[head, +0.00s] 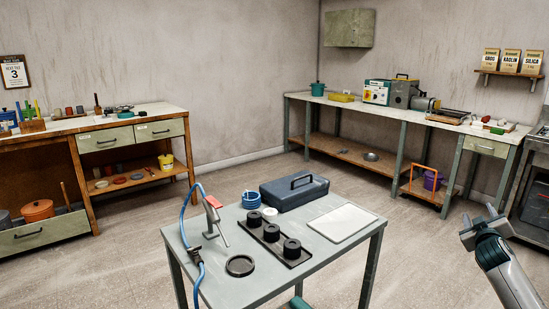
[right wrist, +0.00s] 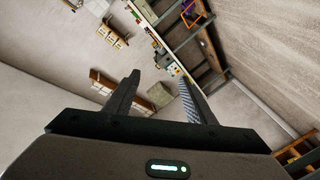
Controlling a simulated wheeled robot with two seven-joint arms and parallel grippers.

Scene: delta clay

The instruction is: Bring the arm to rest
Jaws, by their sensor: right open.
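My right gripper (head: 482,229) is raised at the right side of the head view, to the right of the grey table and apart from it. In the right wrist view its two fingers (right wrist: 160,100) stand apart with nothing between them, so it is open and empty. Beyond the fingers that view shows only the room, far off and tilted. My left gripper does not show in either view.
A grey table (head: 218,274) in front holds a dark blue case (head: 294,191), a black tray with black cylinders (head: 272,236), a white board (head: 342,222) and a blue hose (head: 185,225). Workbenches line the walls. The floor (head: 420,250) between table and right gripper is clear.

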